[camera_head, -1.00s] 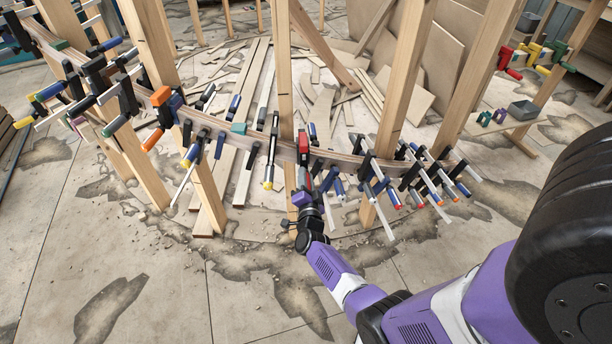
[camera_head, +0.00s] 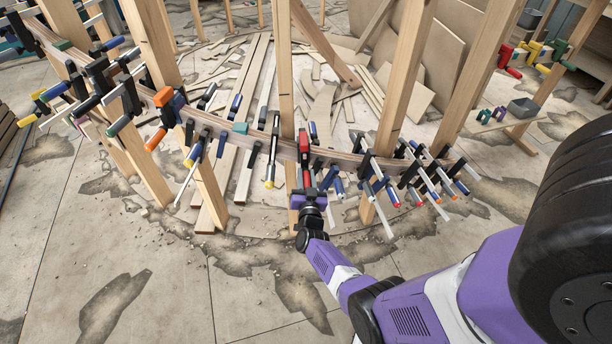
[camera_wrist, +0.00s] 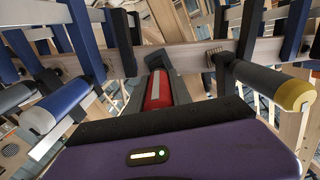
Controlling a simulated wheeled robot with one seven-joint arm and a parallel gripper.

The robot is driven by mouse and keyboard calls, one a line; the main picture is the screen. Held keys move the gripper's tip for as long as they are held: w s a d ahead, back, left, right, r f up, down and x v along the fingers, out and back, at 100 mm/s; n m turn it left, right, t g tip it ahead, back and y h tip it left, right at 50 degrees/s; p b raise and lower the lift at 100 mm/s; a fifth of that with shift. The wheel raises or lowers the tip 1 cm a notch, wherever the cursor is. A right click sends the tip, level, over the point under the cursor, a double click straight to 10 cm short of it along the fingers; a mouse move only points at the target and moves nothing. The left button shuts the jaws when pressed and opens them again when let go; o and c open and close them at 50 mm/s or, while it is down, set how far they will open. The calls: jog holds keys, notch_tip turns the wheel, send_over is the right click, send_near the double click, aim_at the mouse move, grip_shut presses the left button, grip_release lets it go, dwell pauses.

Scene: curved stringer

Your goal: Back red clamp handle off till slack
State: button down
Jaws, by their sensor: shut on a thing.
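The red clamp handle (camera_head: 306,178) stands near the middle of the curved stringer in the head view, on its near side. It also shows in the wrist view (camera_wrist: 158,90) as a red grip with a pale stripe, running from the stringer toward my gripper. My gripper (camera_head: 307,191) is shut on this handle; its purple body fills the bottom of the wrist view. The clamp's red upper part (camera_head: 304,143) sits at the stringer (camera_head: 260,143). Whether the clamp's pad touches the wood is hidden.
A grey, yellow-ended handle (camera_wrist: 275,83) is close at right. Wooden posts (camera_head: 408,75) rise behind the stringer. The cracked floor (camera_head: 180,290) in front is open.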

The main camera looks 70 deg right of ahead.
dwell(0.5)
jog(key=c, duration=1.1)
grip_release()
jog(key=shift+c, duration=0.2)
jog(key=p+v, duration=0.3)
jog(key=v, duration=0.5)
jog(key=p+v, duration=0.4)
jog(key=v, duration=0.5)
jog(key=shift+s+a, duration=0.15)
jog(key=shift+a, duration=0.1)
jog(key=shift+f, duration=0.1)
